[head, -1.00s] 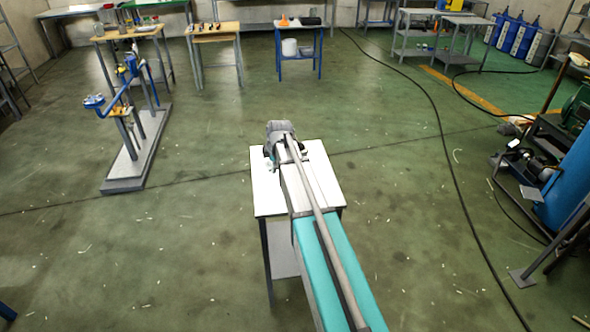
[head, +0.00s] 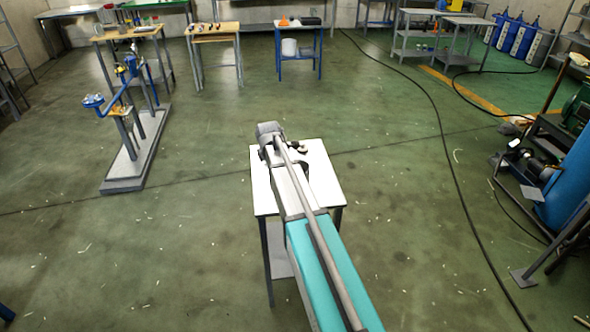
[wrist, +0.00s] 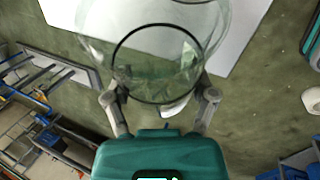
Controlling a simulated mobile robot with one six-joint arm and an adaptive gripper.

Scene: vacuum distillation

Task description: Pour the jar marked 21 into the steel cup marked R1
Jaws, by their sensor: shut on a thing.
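My gripper (wrist: 162,96) is shut on a clear glass jar (wrist: 208,40) in the wrist view, one finger on each side. The dark ring of the jar's rim or base faces the camera. No number is readable on it, and I cannot tell what it contains. A small pale, shiny shape (wrist: 176,107) shows just below the jar; I cannot tell what it is. In the head view my arm's end is over the white table, and the jar is not clearly visible. I cannot make out the steel cup marked R1 in either view.
The small white table (head: 322,180) stands under my arm, its right side mostly bare. A grey stand with blue parts (head: 135,150) is at left. Benches line the back, including a blue-legged one (head: 279,60). A black cable (head: 440,130) crosses the floor at right.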

